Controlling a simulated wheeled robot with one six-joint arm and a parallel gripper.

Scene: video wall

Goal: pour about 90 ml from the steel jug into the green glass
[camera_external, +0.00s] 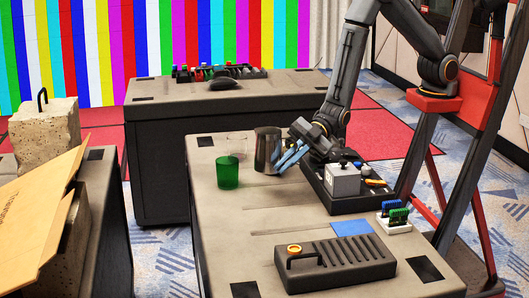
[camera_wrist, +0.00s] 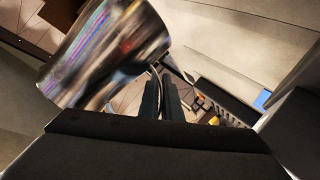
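The steel jug (camera_external: 267,150) is roughly upright over the near desk, just right of the green glass (camera_external: 228,172). I cannot tell whether its base touches the desktop. My gripper (camera_external: 287,158) reaches it from the right, at its handle side. In the wrist view the jug (camera_wrist: 100,55) fills the upper left, and my gripper's fingers (camera_wrist: 161,98) are close together on its thin handle. The green glass stands upright on the desk; its contents cannot be made out. The inside of the jug is hidden.
A clear glass (camera_external: 237,146) stands behind the green one. A black tray with a grey box (camera_external: 343,180) is right of the jug. A dark slotted case (camera_external: 335,263) lies in front, near a blue card (camera_external: 352,228). The desk's left front is clear.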

